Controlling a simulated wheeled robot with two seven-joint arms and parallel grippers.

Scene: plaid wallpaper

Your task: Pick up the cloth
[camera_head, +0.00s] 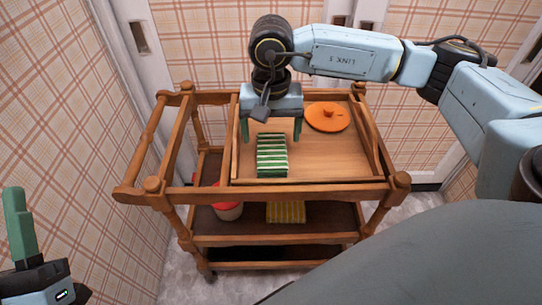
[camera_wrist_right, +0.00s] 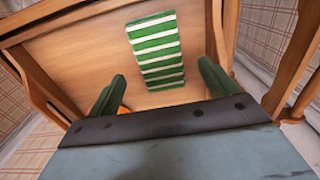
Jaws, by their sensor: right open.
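A folded green-and-white striped cloth (camera_head: 272,158) lies on the top tray of a wooden cart. It also shows in the right wrist view (camera_wrist_right: 156,50), ahead of the fingers. My right gripper (camera_head: 271,132) is above the tray at the cloth's far end, with its green fingers apart and nothing between them that I can make out. In the right wrist view, the right gripper (camera_wrist_right: 162,88) has a finger on each side, and the cloth lies beyond the gap. My left gripper (camera_head: 20,225) is at the lower left, away from the cart, with only one finger clearly showing.
The wooden cart's tray (camera_head: 345,160) has raised rims and corner posts. An orange lid-like disc (camera_head: 328,116) lies right of the gripper. The lower shelf holds a yellow striped cloth (camera_head: 287,212) and a red-and-white container (camera_head: 228,210). Plaid walls stand close behind and left.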

